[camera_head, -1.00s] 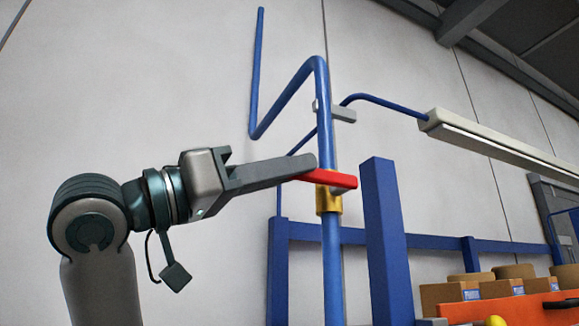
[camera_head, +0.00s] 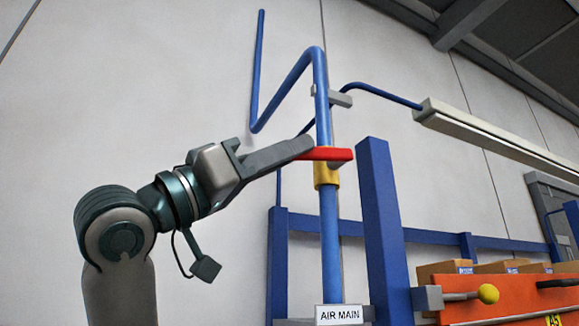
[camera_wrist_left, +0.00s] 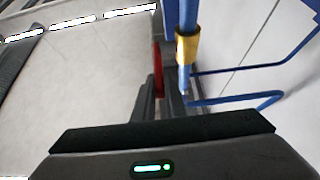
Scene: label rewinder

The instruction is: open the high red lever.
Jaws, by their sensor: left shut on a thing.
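The red lever (camera_head: 336,154) sits on a yellow valve body (camera_head: 326,174) on the vertical blue pipe (camera_head: 330,245). In the head view the lever lies about level, across the pipe. My left gripper (camera_head: 305,146) reaches in from the left and is shut on the lever's left part. In the left wrist view the red lever (camera_wrist_left: 158,72) shows between the fingers (camera_wrist_left: 160,100), beside the pipe and the yellow valve body (camera_wrist_left: 187,47). The fingers hide part of the lever. My right gripper is in neither view.
A blue post (camera_head: 384,230) stands just right of the pipe. A sign reading AIR MAIN (camera_head: 339,315) is low in front of the pipe. The wall at left is clear.

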